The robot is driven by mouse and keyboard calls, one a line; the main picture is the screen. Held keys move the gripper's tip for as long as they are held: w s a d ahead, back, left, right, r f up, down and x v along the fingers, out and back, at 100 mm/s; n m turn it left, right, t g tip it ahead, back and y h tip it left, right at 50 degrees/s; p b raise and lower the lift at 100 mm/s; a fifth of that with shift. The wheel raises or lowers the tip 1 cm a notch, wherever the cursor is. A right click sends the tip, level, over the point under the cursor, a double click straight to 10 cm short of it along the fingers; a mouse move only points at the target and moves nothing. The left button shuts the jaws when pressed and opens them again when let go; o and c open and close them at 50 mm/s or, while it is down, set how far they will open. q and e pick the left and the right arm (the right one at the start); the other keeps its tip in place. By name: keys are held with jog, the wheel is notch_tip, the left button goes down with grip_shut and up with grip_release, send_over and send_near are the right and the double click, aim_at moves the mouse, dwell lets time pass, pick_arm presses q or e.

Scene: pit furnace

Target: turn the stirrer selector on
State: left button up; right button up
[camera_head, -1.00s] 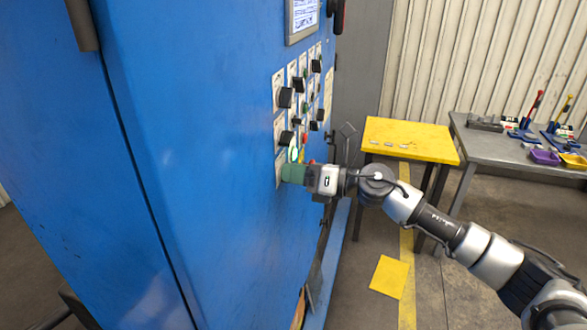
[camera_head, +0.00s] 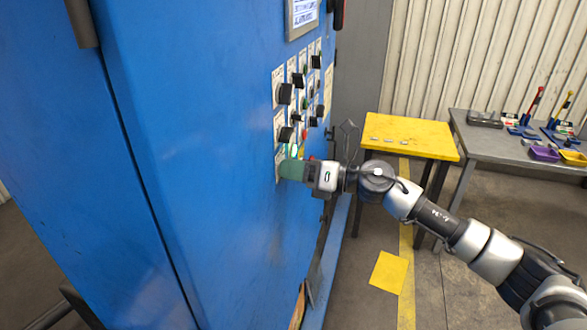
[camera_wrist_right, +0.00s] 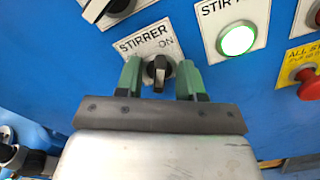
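The stirrer selector (camera_wrist_right: 158,70) is a black rotary knob on a white plate lettered "STIRRER", with "ON" at its upper right. In the right wrist view its pale-edged grip bar stands roughly upright. My right gripper (camera_wrist_right: 160,80) has its two green fingers on either side of the knob, with small gaps showing, so it is open around it. In the head view the right gripper (camera_head: 291,170) is at the lower part of the blue cabinet's panel, and it hides the selector there. My left gripper is not in view.
A lit green button (camera_wrist_right: 237,40) sits right of the selector, and a red stop button (camera_wrist_right: 309,84) on yellow is farther right. Another black knob (camera_wrist_right: 117,6) is above. A yellow table (camera_head: 408,136) and a grey bench (camera_head: 480,138) stand right of the blue cabinet (camera_head: 215,200).

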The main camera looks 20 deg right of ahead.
jog(key=b+v, duration=0.6)
jog(key=v, duration=0.4)
jog(key=shift+s+d, duration=0.3)
